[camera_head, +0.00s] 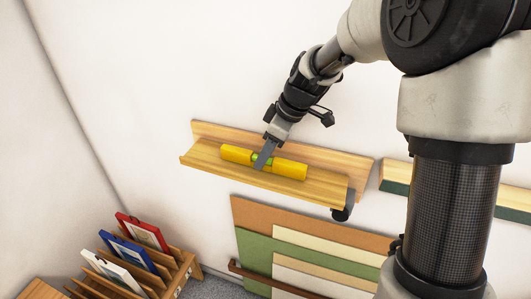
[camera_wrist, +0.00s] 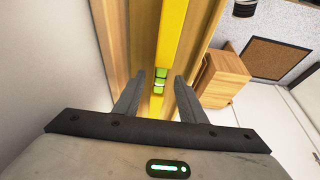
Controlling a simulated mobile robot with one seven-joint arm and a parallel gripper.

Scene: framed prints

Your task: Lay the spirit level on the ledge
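The spirit level (camera_head: 290,168) is a yellow bar with a green vial at its middle. It lies lengthwise along the wooden ledge (camera_head: 328,188) on the wall, and it also shows in the wrist view (camera_wrist: 172,35). My gripper (camera_head: 262,161) points down over the level's middle, by the vial. In the wrist view my gripper's fingers (camera_wrist: 160,82) stand on either side of the level, with a visible gap on both sides, so they are open. One finger hides part of the level in the head view.
A wooden rack (camera_head: 182,272) with several framed prints stands on the floor at lower left. Coloured boards (camera_head: 255,215) lean below the ledge. A dark round object (camera_head: 343,213) hangs at the ledge's right end. Another green-edged ledge (camera_head: 396,180) is to the right.

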